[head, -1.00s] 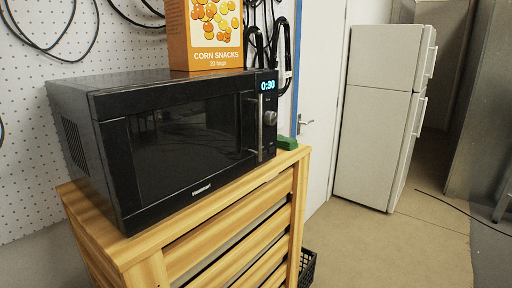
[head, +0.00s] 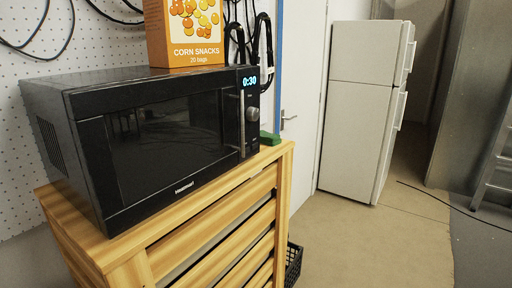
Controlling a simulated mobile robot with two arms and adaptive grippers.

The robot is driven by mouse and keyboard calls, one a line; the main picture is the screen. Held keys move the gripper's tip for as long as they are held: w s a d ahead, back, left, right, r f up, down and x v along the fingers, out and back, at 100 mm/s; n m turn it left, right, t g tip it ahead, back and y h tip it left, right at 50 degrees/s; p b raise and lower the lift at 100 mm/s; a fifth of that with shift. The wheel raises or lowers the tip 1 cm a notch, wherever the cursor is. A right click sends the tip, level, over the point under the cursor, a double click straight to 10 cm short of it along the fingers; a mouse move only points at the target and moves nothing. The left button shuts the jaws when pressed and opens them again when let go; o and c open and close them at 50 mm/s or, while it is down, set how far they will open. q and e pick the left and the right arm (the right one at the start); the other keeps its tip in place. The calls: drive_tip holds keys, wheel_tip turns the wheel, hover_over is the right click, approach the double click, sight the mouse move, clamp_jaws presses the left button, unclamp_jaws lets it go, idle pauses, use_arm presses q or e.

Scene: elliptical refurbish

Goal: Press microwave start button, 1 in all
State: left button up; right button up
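A black microwave (head: 140,140) stands on a slatted wooden cabinet (head: 250,172) at the left. Its door is shut, with a vertical handle (head: 242,124) at the door's right edge. The narrow control panel (head: 252,130) on the right of its front has a lit display (head: 250,81) reading 0:30 and a round knob (head: 252,114). The start button is too small to make out on the panel. Neither of my grippers is in view.
An orange corn snacks box (head: 188,35) stands on the microwave. A small green object (head: 269,138) lies on the cabinet's right end. A black crate (head: 293,264) is on the floor beside the cabinet. A white fridge (head: 362,110) stands behind; the floor (head: 375,245) before it is clear.

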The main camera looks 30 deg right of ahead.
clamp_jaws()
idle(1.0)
